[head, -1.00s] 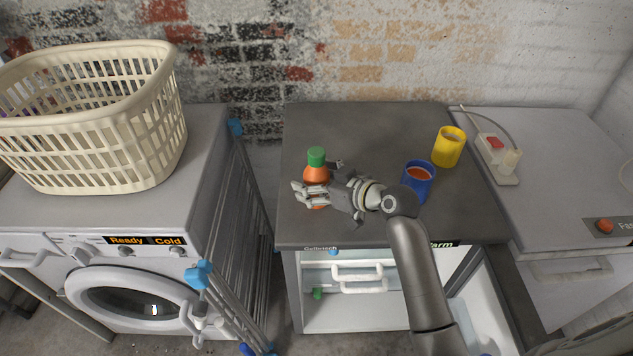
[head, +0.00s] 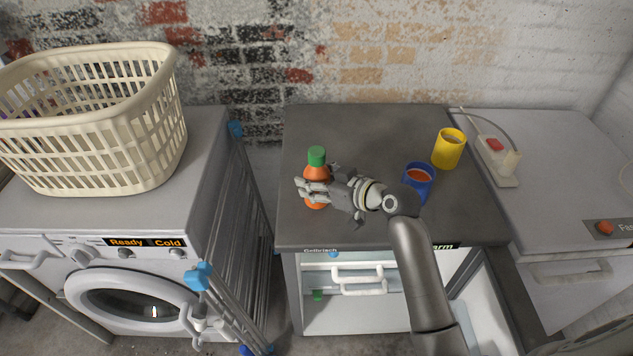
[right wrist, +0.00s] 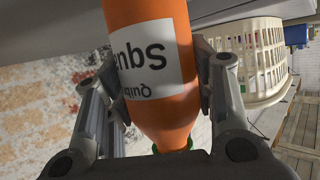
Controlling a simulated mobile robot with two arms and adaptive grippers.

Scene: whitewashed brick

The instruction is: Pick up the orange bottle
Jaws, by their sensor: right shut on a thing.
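The orange bottle (head: 316,172) with a green cap stands upright near the left edge of the dark counter top (head: 370,130). My right gripper (head: 314,188) is shut around its middle, with the fingers covering part of the body. In the right wrist view the bottle (right wrist: 165,115) fills the middle, with a white label. The right gripper's fingers (right wrist: 158,85) press on both sides of it. I cannot tell whether the bottle's base touches the counter. My left gripper is not in view.
A blue cup (head: 418,182) stands close by my right wrist, and a yellow cup (head: 448,149) stands behind it. A cream laundry basket (head: 150,130) sits on the washer at left. A folded drying rack (head: 258,220) stands in the gap. The counter's back is clear.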

